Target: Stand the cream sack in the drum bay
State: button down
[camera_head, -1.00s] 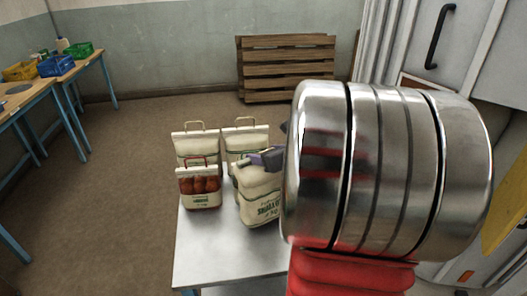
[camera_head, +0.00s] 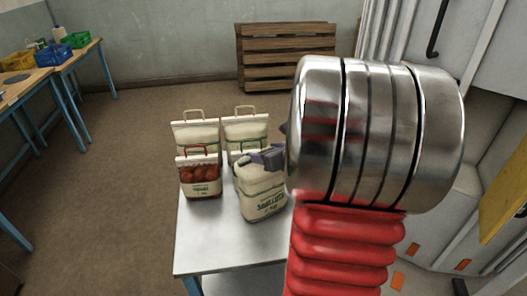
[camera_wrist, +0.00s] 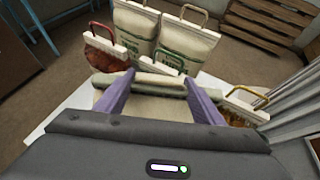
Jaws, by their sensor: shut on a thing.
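My gripper (camera_head: 264,157) is shut on the folded top of a cream sack (camera_head: 264,202) with green print. This sack is at the front right of the sack group and leans slightly; I cannot tell whether its base touches the table. In the wrist view, my gripper's purple jaws (camera_wrist: 160,82) pinch the cream top (camera_wrist: 153,87) from both sides. My arm hides part of the right side in the head view. I cannot identify the drum bay in either view.
The metal table (camera_head: 215,242) is bare in front. A red-handled sack (camera_head: 201,187) stands left of the held one. Two tan-handled sacks (camera_head: 194,135) (camera_head: 245,128) stand behind. A yellow-handled sack (camera_wrist: 245,108) is at right in the wrist view. Pallets (camera_head: 287,55) stand by the wall.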

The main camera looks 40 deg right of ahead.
jog(key=shift+w+r, duration=0.1)
jog(key=shift+r, duration=0.1)
jog(key=shift+c, duration=2.4)
grip_release()
jog(key=shift+f, duration=0.25)
jog(key=shift+r, duration=0.1)
jog(key=shift+s+r, duration=0.1)
jog(key=shift+s, duration=0.2)
jog(key=v, duration=1.1)
jog(key=shift+s, duration=0.3)
jog(key=shift+a+r, duration=0.1)
